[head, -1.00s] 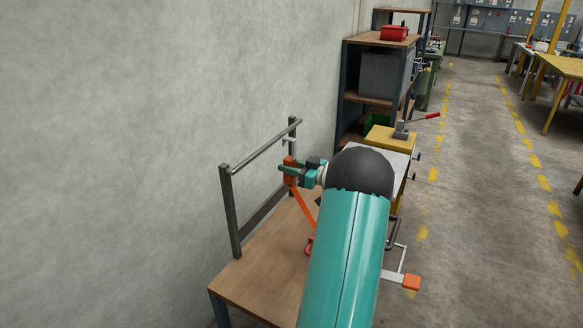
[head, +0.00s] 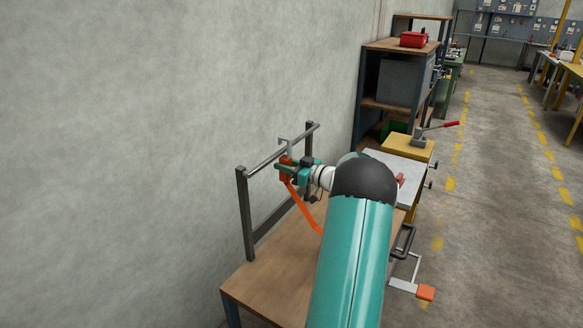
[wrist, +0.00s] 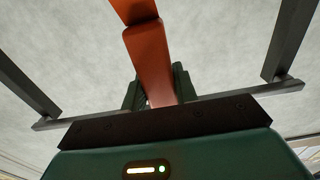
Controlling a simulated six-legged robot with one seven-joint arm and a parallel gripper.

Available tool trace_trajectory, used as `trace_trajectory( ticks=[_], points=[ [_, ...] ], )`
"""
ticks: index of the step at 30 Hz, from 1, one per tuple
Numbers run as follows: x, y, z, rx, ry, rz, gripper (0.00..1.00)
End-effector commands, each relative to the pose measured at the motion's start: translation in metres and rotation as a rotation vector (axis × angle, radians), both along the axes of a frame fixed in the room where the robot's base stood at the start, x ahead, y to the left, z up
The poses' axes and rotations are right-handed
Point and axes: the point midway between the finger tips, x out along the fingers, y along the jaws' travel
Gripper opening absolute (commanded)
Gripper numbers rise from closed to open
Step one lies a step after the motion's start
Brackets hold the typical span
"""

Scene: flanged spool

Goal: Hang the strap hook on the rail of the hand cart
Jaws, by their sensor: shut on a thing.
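The strap hook is a grey metal hook (head: 285,141) above an orange body, with an orange strap (head: 303,207) trailing down to the cart top. My gripper (head: 287,171) is shut on the orange body just below the hook. The dark rail (head: 262,162) of the hand cart spans two upright posts. The hook's top shows slightly above the rail line, near the rail's middle; I cannot tell whether it is over the rail or in front. In the wrist view, the orange strap (wrist: 150,58) runs between my fingers, and the rail (wrist: 290,88) passes behind; the hook is hidden there.
The wooden cart top (head: 262,270) lies below my gripper. A bare concrete wall (head: 120,150) stands close behind the rail. A lever tool (head: 425,137) on a yellow block and a shelf unit (head: 390,105) stand beyond. The aisle at right is clear.

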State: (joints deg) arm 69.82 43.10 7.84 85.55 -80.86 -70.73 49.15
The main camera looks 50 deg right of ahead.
Motion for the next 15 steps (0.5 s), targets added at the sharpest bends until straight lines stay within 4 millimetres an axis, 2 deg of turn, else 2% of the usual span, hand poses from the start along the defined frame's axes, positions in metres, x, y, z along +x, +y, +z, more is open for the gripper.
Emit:
trace_trajectory(
  ticks=[5,15],
  points=[
    [0.013,0.001,0.000,-0.001,-0.001,0.000,0.02],
    [0.011,0.001,-0.023,0.000,-0.001,-0.001,0.02]
  ],
)
